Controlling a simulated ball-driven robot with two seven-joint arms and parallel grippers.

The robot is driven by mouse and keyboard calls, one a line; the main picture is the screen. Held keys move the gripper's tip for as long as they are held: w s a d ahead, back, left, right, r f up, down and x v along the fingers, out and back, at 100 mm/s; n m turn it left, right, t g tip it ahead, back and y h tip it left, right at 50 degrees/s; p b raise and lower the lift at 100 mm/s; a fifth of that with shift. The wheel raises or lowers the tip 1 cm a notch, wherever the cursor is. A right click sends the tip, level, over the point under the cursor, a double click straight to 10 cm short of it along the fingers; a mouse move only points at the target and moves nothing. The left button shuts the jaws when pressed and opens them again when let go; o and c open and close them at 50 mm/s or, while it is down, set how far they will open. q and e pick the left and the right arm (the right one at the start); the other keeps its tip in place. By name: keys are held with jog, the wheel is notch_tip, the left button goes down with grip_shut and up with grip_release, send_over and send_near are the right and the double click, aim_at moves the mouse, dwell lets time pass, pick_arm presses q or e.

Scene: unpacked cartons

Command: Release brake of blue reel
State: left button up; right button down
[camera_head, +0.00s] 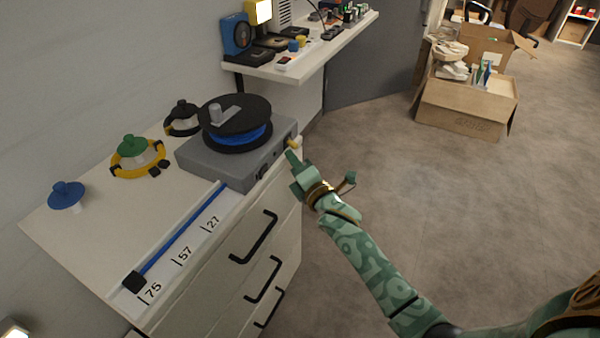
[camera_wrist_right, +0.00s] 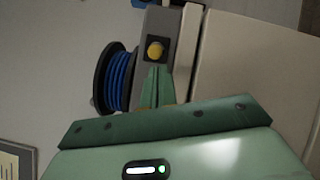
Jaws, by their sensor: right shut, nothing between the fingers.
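The blue reel (camera_head: 235,137) has black flanges and a crank on top, and sits on a grey base box (camera_head: 232,172) on the cabinet. A yellow button (camera_head: 293,143) sticks out of the box's right end. My right gripper (camera_head: 291,155) is shut and empty, its fingertips close to the button. In the right wrist view the yellow button (camera_wrist_right: 155,51) lies just beyond the shut fingertips (camera_wrist_right: 152,72), and the blue reel (camera_wrist_right: 119,78) is to the left. I cannot tell whether the fingertips touch the button. A blue strip (camera_head: 180,235) runs from the box to a black end block (camera_head: 133,281). My left gripper is not in view.
The strip lies along a scale marked 27, 57 and 75 (camera_head: 152,292). A blue knob (camera_head: 67,195), a green knob with a yellow ring (camera_head: 133,150) and a black one (camera_head: 183,117) stand on the cabinet. Drawer handles (camera_head: 254,238) jut from its front.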

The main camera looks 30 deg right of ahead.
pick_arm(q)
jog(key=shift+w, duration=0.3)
pick_arm(e)
jog(key=shift+w, duration=0.25)
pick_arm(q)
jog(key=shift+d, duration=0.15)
pick_arm(e)
jog(key=shift+d+r, duration=0.1)
jog(key=shift+d+n+y, duration=0.1)
jog(key=shift+n+y, duration=0.2)
jog(key=shift+y, duration=0.2)
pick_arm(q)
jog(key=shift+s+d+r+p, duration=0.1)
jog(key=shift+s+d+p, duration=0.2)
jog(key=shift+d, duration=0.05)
pick_arm(e)
jog(key=shift+d+y, duration=0.1)
jog(key=shift+y, duration=0.2)
jog(key=shift+s+d+n+y, duration=0.1)
jog(key=shift+n+y, duration=0.3)
